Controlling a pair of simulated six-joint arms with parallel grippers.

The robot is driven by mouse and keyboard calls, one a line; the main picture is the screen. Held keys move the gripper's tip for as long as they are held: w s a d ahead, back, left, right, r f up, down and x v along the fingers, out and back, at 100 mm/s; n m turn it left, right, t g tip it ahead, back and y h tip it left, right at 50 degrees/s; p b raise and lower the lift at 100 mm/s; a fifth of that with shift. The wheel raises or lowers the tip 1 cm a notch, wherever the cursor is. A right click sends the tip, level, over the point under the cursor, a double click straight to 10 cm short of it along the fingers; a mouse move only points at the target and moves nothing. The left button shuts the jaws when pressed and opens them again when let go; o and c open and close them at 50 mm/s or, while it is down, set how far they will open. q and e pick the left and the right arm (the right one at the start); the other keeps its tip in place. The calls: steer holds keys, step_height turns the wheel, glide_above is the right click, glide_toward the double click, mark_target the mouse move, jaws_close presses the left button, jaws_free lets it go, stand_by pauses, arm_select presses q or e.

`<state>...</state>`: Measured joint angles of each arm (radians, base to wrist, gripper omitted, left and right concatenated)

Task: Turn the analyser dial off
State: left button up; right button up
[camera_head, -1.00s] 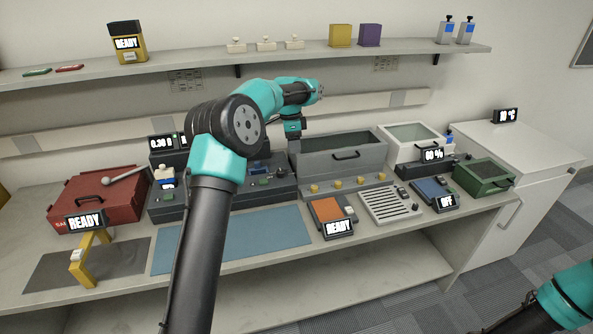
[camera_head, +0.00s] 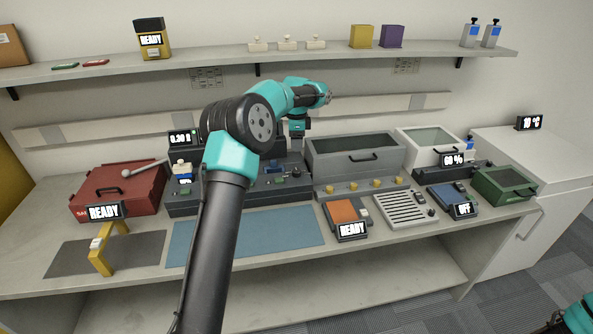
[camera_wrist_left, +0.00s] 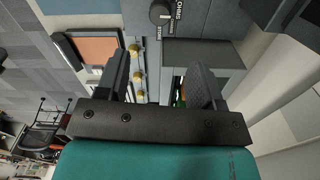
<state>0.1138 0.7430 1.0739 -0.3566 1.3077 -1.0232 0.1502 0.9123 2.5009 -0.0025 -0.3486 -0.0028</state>
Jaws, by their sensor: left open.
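A dark grey instrument unit (camera_head: 240,190) stands at the back of the bench, partly hidden behind my left arm; I take it for the analyser, though no such label is readable. In the left wrist view a round black dial (camera_wrist_left: 160,12) with a white pointer mark sits on a dark grey panel (camera_wrist_left: 206,22) at the top edge, beside printed lettering. Its setting is not clear. My left gripper (camera_wrist_left: 160,80) is open and empty, with the dial beyond its fingertips. In the head view the left gripper (camera_head: 298,127) points down over the back of the bench. My right gripper is out of view.
A grey drawer box (camera_head: 352,160) with yellow knobs stands right of the left gripper. A red case (camera_head: 115,190) and a yellow stand (camera_head: 103,258) are at left. The blue mat (camera_head: 270,235) is clear. The wall shelf (camera_head: 220,67) runs above the arm.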

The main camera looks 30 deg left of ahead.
mark_target(297, 170)
arm_select(q)
step_height(297, 170, down, 13)
steer(key=shift+r, duration=0.15)
steer(key=shift+c, duration=0.2)
steer(key=c, duration=0.9)
